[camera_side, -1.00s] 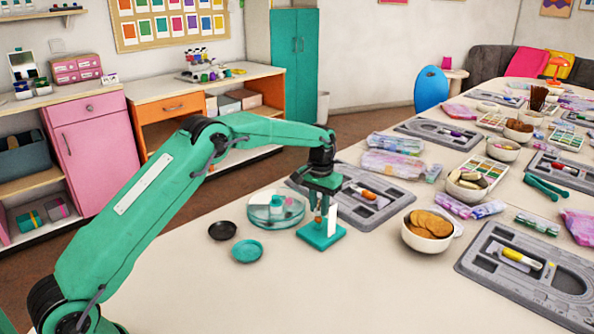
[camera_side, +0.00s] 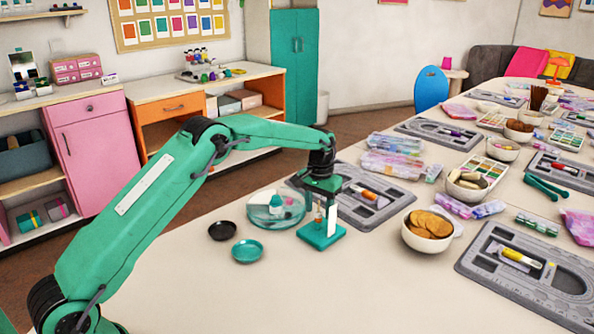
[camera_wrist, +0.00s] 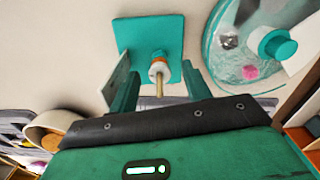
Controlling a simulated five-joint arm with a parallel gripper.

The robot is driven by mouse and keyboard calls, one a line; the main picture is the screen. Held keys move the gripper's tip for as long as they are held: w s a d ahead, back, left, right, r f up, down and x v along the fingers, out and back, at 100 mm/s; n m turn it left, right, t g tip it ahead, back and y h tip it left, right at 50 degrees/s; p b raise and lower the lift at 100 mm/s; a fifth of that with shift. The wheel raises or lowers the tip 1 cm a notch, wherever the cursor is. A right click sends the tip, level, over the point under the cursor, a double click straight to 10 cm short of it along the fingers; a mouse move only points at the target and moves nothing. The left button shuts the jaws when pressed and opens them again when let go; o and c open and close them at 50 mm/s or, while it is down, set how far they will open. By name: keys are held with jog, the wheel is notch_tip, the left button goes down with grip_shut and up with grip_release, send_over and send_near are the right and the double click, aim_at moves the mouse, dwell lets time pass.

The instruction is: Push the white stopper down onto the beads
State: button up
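A teal square base (camera_wrist: 134,32) carries an upright thin gold rod (camera_wrist: 159,88); the base also shows in the side view (camera_side: 322,238). A small white piece (camera_wrist: 159,67), which looks like the stopper, sits around the rod in the wrist view, with orange beside it; their exact order is hard to tell. A white upright plate (camera_wrist: 116,81) stands at the left edge of the base. My gripper (camera_wrist: 160,90) is open, with one finger on each side of the rod and nothing between them but the rod. In the side view my gripper (camera_side: 322,200) is low over the base.
A clear round container (camera_side: 268,212) of loose pieces stands close left of the base. A black dish (camera_side: 222,230) and a teal dish (camera_side: 247,250) lie left of it. A grey bead board (camera_side: 368,212) is behind; a bowl of biscuits (camera_side: 408,236) stands right. The front table is clear.

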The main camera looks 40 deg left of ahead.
jog(key=shift+r, duration=0.1)
notch_tip(320, 180, up, 7)
jog(key=shift+r, duration=0.3)
dwell(0.5)
jog(key=shift+r, duration=0.1)
dwell(0.6)
